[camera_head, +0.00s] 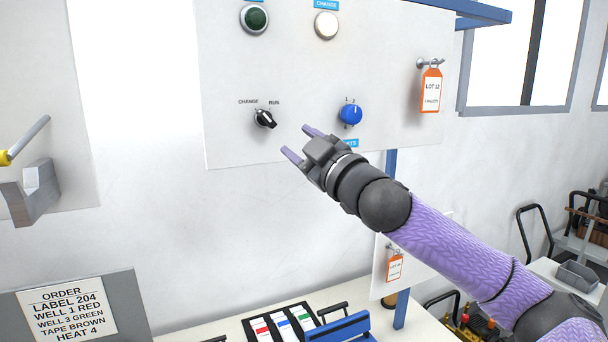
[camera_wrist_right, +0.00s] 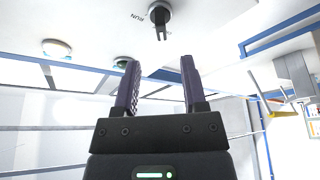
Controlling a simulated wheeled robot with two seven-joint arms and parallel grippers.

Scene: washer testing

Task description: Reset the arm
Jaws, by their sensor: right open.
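My right gripper (camera_head: 298,143) is open and empty in the head view, in front of the lower part of a white panel (camera_head: 300,75). A black selector knob (camera_head: 265,118) marked CHANGE and RUN is just left of and above its fingertips. In the right wrist view the two purple fingers of the gripper (camera_wrist_right: 160,80) stand apart with nothing between them, and the black knob (camera_wrist_right: 160,14) shows beyond them at the top. My left gripper is not in view.
The panel also has a green button (camera_head: 254,19), a white button (camera_head: 326,25), a blue knob (camera_head: 350,113) and an orange LOT 12 tag (camera_head: 431,90). Below are a white table (camera_head: 190,334), a rack of coloured labels (camera_head: 281,324) and an order sign (camera_head: 67,312).

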